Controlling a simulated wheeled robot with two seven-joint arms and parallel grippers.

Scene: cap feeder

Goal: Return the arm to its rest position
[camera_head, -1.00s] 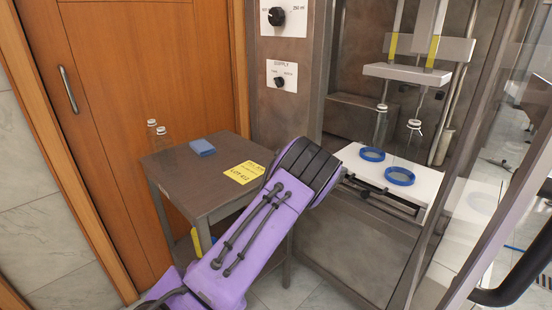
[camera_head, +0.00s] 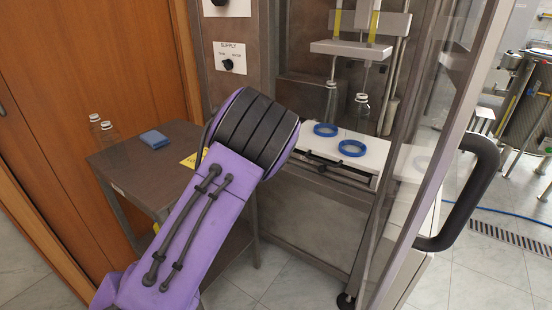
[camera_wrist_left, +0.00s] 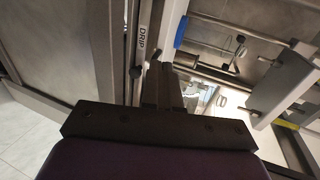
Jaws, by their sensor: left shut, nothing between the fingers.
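My left arm (camera_head: 185,225), purple with dark bands at its far end, rises from the bottom left of the head view. It stands in front of the machine's frame and the side table. Its gripper is hidden behind the arm in the head view. In the left wrist view my left gripper (camera_wrist_left: 167,88) shows as dark fingers close together, with nothing held between them. My right gripper is in neither view.
Blue rings (camera_head: 352,148) sit on the machine's white platform (camera_head: 372,160). A glass door with a black handle (camera_head: 487,170) stands open at right.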

